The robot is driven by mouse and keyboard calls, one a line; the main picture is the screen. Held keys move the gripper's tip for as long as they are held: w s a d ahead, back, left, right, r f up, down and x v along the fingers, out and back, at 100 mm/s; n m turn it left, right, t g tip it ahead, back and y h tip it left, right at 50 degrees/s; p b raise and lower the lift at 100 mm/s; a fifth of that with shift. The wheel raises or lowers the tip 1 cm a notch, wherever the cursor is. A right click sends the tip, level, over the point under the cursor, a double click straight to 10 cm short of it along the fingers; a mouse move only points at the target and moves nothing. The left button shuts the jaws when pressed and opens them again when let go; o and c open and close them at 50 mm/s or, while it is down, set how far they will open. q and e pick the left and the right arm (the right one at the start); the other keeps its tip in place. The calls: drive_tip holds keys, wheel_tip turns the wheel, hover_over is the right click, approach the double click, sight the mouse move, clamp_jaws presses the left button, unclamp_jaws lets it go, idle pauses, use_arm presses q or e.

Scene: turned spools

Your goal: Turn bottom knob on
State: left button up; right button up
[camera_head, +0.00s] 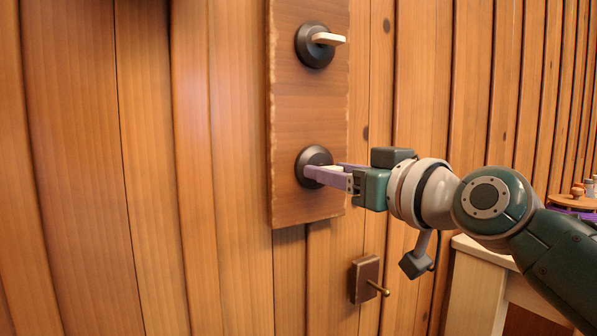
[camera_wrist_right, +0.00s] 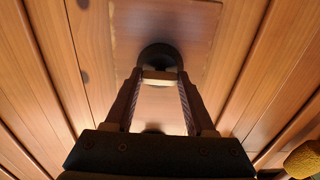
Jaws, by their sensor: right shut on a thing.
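A wooden board on the wall (camera_head: 300,110) carries two dark round knobs with pale handles. The top knob (camera_head: 310,46) has its pale handle (camera_head: 329,38) pointing right, about level. The bottom knob (camera_head: 308,160) is partly covered by my right gripper (camera_head: 322,172). The right gripper's fingers are shut on the bottom knob's pale handle, which shows between them in the right wrist view (camera_wrist_right: 159,75). The dark base of the bottom knob (camera_wrist_right: 160,54) is just beyond the fingertips. My left gripper is not in view.
A small dark block with a brass peg (camera_head: 364,279) is on the wall below the board. A pale cabinet (camera_head: 470,262) stands at the right, and a round wooden stand (camera_head: 575,201) with small items is behind my right arm. The wall left of the board is clear.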

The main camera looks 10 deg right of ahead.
clamp_jaws()
drive_tip(key=shift+m, duration=0.4)
drive_tip(key=shift+m+p, duration=2.05)
drive_tip(key=shift+m, duration=6.45)
